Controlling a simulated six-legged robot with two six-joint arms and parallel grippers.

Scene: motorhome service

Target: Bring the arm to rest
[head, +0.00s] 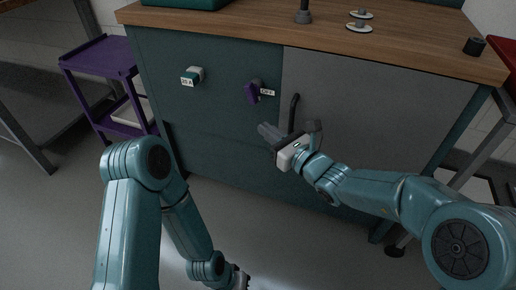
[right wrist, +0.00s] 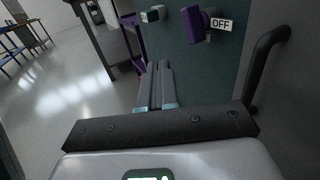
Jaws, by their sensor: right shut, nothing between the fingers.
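My right gripper (head: 270,131) is in front of the teal cabinet (head: 215,130), below a purple knob (head: 252,92) with an OFF label. Its fingers (right wrist: 156,85) are shut with nothing between them, and they look apart from the knob. The purple knob also shows at the top of the right wrist view (right wrist: 196,24). A black curved handle (head: 293,112) on the grey door stands just beside the right gripper. My left arm hangs down at the lower left of the head view, its gripper (head: 241,280) partly cut off at the bottom edge; its jaws are unclear.
A green-and-white socket (head: 194,75) labelled 25 A is on the cabinet front, left of the knob. The wooden worktop (head: 240,22) carries several small items. A purple cart (head: 104,62) stands at the left. The grey floor (head: 60,215) before the cabinet is clear.

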